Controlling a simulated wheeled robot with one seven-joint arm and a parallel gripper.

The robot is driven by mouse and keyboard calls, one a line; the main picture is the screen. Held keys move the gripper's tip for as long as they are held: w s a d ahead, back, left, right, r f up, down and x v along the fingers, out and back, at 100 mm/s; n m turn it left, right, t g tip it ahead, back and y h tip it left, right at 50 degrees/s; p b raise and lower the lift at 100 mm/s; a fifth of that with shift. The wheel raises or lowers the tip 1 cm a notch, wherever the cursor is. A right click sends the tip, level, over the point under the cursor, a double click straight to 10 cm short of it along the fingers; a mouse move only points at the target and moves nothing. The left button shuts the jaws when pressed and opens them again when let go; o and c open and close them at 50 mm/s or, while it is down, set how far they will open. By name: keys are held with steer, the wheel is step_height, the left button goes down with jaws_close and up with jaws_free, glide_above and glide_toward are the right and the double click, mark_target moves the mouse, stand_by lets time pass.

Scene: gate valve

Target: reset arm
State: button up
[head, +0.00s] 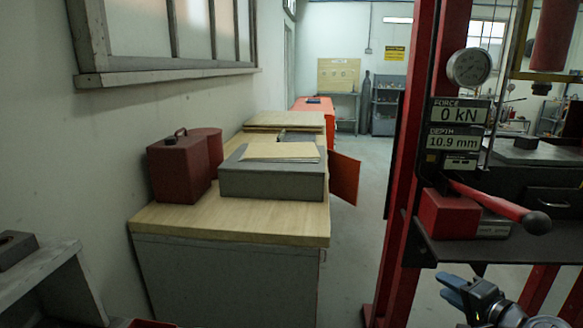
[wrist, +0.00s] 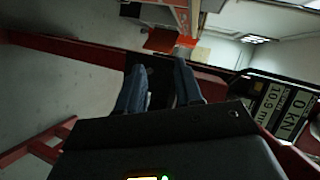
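My gripper (head: 449,288) shows at the lower right of the head view, below the shelf of the red press. Its blue fingers point left. In the wrist view the two blue fingers (wrist: 158,72) stand apart with a gap between them, and I see nothing held there. A red lever (head: 497,207) with a black knob sticks out above my gripper, apart from it. The rest of my arm is mostly out of the head view.
The red press frame (head: 405,170) carries a gauge (head: 469,68) and a display reading 0 kN and 10.9 mm (head: 458,125). A wooden-topped bench (head: 270,218) with boxes stands at left. Clear floor (head: 355,235) lies between bench and press.

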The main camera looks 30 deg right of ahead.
steer(key=s+a+f+n+g, duration=0.1)
steer(key=s+a+f+n, duration=0.2)
steer(key=s+a, duration=0.5)
steer(key=s+a+f+n+g, duration=0.1)
steer(key=s+a+f+n, duration=0.15)
steer(key=a, duration=0.85)
steer(key=s+a+r+n+t+y, duration=0.1)
steer(key=s+a+r+n, duration=0.4)
steer(key=s, duration=0.4)
steer(key=s+a+r+n+t+y, duration=0.1)
steer(key=s+a+r+n+y, duration=0.1)
steer(key=s+a+r+n, duration=0.4)
steer(key=s+a, duration=0.3)
steer(key=s, duration=0.1)
steer(key=shift+a+r+n+t, duration=0.15)
steer(key=shift+r+n+t, duration=0.15)
steer(key=shift+n+t, duration=0.1)
